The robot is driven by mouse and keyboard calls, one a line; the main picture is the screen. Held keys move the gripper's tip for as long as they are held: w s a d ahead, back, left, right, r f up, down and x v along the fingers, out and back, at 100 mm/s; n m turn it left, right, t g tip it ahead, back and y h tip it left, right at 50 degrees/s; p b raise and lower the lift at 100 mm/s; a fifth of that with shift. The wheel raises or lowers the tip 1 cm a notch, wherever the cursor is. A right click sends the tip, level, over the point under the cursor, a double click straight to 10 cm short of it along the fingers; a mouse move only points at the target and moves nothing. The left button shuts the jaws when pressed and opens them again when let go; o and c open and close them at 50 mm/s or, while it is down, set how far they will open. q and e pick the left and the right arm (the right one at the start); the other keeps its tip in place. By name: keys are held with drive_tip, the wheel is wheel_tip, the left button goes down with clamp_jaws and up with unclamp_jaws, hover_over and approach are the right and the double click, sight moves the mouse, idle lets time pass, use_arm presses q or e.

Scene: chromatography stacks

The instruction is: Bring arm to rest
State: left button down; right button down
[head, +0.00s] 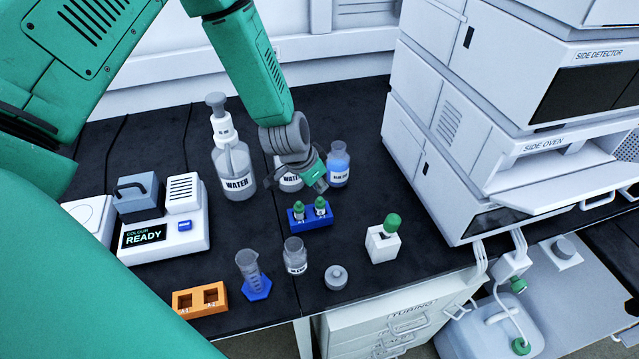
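My green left arm comes in from the left and reaches over the bench. Its gripper (318,181) hangs in front of the bottles, just above and behind the blue rack. Its fingers are small and seen at an angle, so I cannot tell whether they are open or shut. No held object shows. The blue rack (310,221) holds two green-capped vials (299,210) upright. My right gripper is not in view.
Water bottles (234,168) and a blue-liquid bottle (338,165) stand behind. A colour meter (160,236), orange rack (200,300), cylinder (250,270), jar (295,256) and round lid (336,278) surround the front. The chromatography stack (455,130) blocks the right. Dark bench shows clear between.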

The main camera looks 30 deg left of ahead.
sight(321, 198)
use_arm(q)
drive_tip(key=shift+f+b, duration=1.2)
drive_tip(key=shift+f, duration=0.55)
drive_tip(key=shift+r, duration=0.1)
drive_tip(key=shift+r+p, duration=3)
drive_tip(key=shift+r, duration=0.5)
drive_tip(key=shift+s+f, duration=0.1)
drive_tip(key=shift+f, duration=0.05)
